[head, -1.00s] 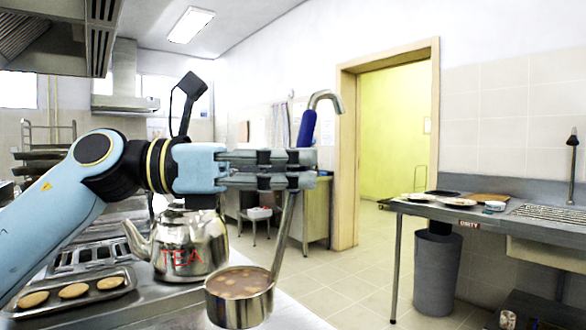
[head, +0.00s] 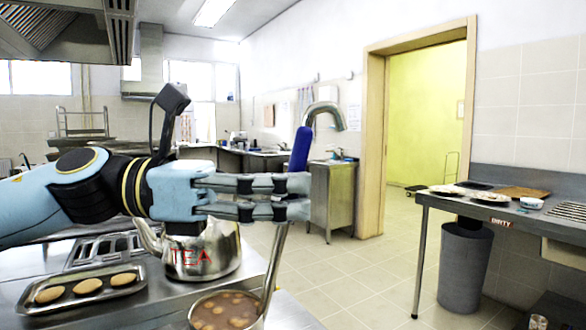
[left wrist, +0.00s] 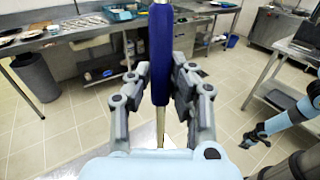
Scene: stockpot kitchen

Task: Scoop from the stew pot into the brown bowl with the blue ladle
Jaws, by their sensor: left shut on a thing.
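My left gripper (head: 298,198) is shut on the blue ladle (head: 301,150), around its blue handle, which stands nearly upright with a curved metal hook on top. The handle also shows between the fingers in the left wrist view (left wrist: 161,55). The shaft runs down to the right rim of a round steel stew pot (head: 228,312) filled with brown, chunky stew, at the bottom edge of the head view. The ladle's cup cannot be made out. No brown bowl shows. In the left wrist view my right arm shows at the right; its gripper (left wrist: 252,139) is small and dark.
A steel kettle marked TEA (head: 205,256) stands just behind the stew pot. A tray of round buns (head: 85,291) lies on the counter at left. At right are a dish table (head: 440,198) and a grey bin (head: 463,270). Open floor lies between.

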